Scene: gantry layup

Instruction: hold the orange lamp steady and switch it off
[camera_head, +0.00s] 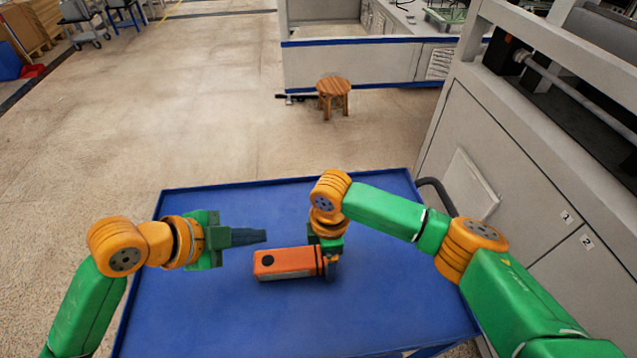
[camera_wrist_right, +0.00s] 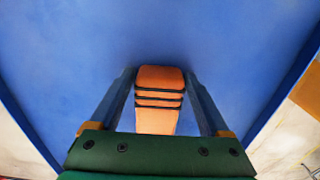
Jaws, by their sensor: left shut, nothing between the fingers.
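The orange lamp (camera_head: 285,264) is a boxy body lying on the blue cart top, with a round black button (camera_head: 268,261) near its left end and dark bands at its right end. My right gripper (camera_head: 328,264) is at that banded end. In the right wrist view its fingers (camera_wrist_right: 160,85) lie close along both sides of the lamp (camera_wrist_right: 158,100) and appear shut on it. My left gripper (camera_head: 262,236) is shut and empty, its fingertips pointing right, just behind the lamp's button end in the picture and apart from it. The lamp's underside is hidden.
The blue cart top (camera_head: 200,315) is otherwise clear and has a raised rim. A large grey machine cabinet (camera_head: 500,150) stands close on the right. A wooden stool (camera_head: 333,95) stands on the floor beyond the cart.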

